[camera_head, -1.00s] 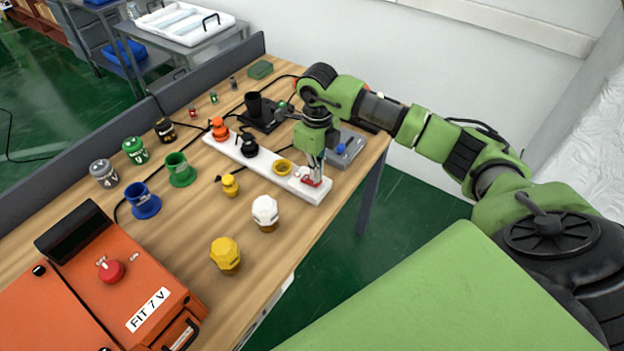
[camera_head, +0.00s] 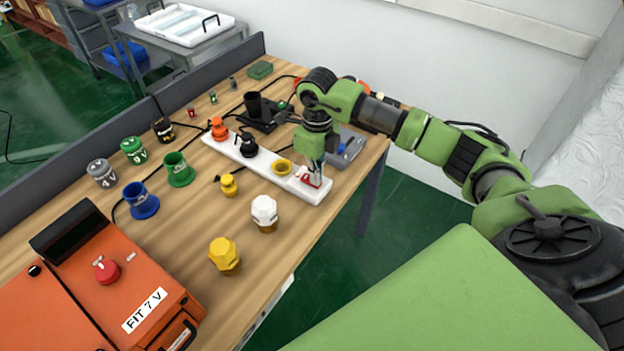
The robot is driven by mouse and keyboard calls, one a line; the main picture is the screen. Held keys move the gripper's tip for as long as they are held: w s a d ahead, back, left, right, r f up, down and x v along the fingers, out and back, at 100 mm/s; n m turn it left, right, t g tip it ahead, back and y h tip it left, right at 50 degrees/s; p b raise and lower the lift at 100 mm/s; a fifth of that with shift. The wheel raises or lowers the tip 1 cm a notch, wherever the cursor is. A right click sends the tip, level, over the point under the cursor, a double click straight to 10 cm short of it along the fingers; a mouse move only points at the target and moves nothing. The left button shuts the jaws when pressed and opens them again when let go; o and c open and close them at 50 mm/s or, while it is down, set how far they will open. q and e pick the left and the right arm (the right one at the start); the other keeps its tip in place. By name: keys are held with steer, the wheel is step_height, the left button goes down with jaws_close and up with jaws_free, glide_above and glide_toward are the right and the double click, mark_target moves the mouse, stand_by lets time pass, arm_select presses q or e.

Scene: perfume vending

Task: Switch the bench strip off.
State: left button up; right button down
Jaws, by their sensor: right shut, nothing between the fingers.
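The bench strip (camera_head: 232,151) is a long white bar lying diagonally on the wooden bench. It carries an orange plug (camera_head: 218,128), a black plug (camera_head: 246,146), a yellow ring-shaped socket (camera_head: 281,167) and, at its near right end, a red switch (camera_head: 309,180). My right gripper (camera_head: 314,179) is shut and empty. It points down at the switch, with its fingertips on or just over it; contact is hard to tell, and the fingers partly hide the switch. My left gripper is not in view.
A grey tray (camera_head: 349,146) and a black stand (camera_head: 262,113) lie behind the strip. White (camera_head: 264,212) and yellow (camera_head: 224,254) faceted caps stand in front. Green (camera_head: 179,171) and blue (camera_head: 141,203) cups and an orange machine (camera_head: 110,290) are at left.

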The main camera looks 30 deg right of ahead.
steer(key=shift+f, duration=0.15)
steer(key=shift+s, duration=0.1)
steer(key=shift+r+p, duration=0.6)
steer(key=shift+r, duration=0.35)
steer(key=shift+r+p, duration=1.5)
steer(key=shift+r, duration=1.1)
